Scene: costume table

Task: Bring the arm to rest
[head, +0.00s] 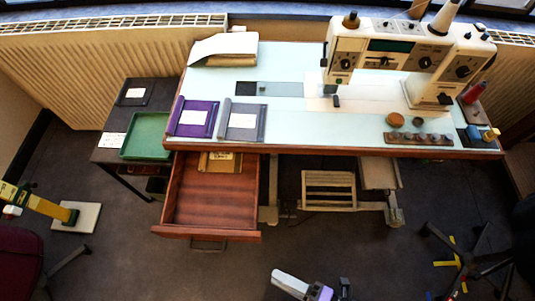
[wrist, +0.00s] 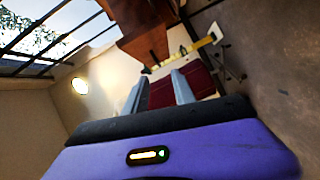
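My arm shows at the bottom edge of the head view, low in front of the table and over the open floor. Only a white link, a purple part and a dark part are in the picture there. In the wrist view my gripper (wrist: 158,86) has its two grey fingers apart, with nothing held between them. A dark red chair (wrist: 203,78) shows behind and between the fingers, at a distance. The wrist view is tilted and also takes in a window and a wall lamp.
The sewing table (head: 290,56) carries a white sewing machine (head: 387,48), a purple tray (head: 193,118) and a grey tray (head: 242,121). Its drawer (head: 207,198) stands open toward me. A green tray (head: 147,136) sits on a dark side table. Floor around my arm is clear.

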